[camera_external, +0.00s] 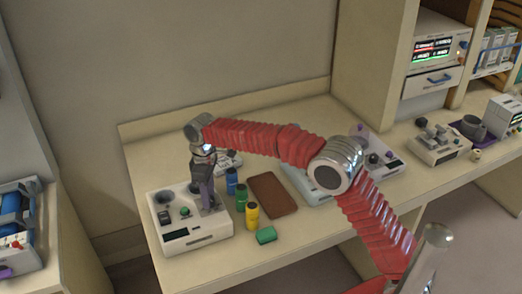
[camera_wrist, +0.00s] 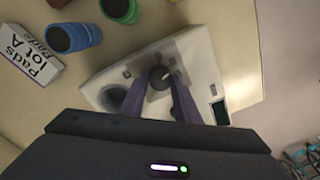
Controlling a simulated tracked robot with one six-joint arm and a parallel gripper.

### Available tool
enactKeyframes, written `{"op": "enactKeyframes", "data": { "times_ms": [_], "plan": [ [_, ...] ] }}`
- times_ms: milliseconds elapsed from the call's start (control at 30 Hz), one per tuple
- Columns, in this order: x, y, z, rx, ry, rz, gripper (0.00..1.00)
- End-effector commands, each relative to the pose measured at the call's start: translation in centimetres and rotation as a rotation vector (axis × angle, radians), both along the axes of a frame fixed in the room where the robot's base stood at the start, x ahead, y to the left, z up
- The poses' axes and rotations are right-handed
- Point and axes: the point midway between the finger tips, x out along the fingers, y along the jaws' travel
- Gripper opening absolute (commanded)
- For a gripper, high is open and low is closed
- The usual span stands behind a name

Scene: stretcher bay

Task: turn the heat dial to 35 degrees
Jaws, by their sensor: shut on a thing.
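A white control unit (camera_external: 192,237) stands at the left end of the bench; its pale body also shows in the wrist view (camera_wrist: 193,47). A dark round dial (camera_wrist: 160,77) with a light pointer mark sits on its top panel. My gripper (camera_external: 208,203) reaches down onto the right part of the unit. In the wrist view, its purple fingers (camera_wrist: 164,92) are shut on the dial, one on each side. A dark display (camera_wrist: 220,112) is on the unit's edge, but its reading is not legible. The fingers hide part of the panel around the dial.
The unit also has a dark round well (camera_external: 162,198) and a green button (camera_external: 185,212). Blue (camera_external: 231,181), green (camera_external: 241,197) and yellow (camera_external: 252,216) containers stand close to its right.

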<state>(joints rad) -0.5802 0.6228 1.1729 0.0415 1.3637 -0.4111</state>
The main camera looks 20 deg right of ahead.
Motion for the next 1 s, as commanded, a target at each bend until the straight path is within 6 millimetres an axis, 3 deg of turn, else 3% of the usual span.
{"op": "enactKeyframes", "data": {
  "times_ms": [33,67,300,667,1000],
  "plan": [
    [0.1,0.0,0.1,0.001,-0.003,0.000,0.06],
    [0.1,0.0,0.1,0.001,-0.003,-0.001,0.31],
    [0.0,0.0,0.0,0.000,-0.001,-0.001,0.47],
    [0.1,0.0,0.4,0.001,-0.002,-0.001,0.47],
    [0.3,-0.1,4.9,0.003,-0.004,-0.001,0.47]
  ]
}}
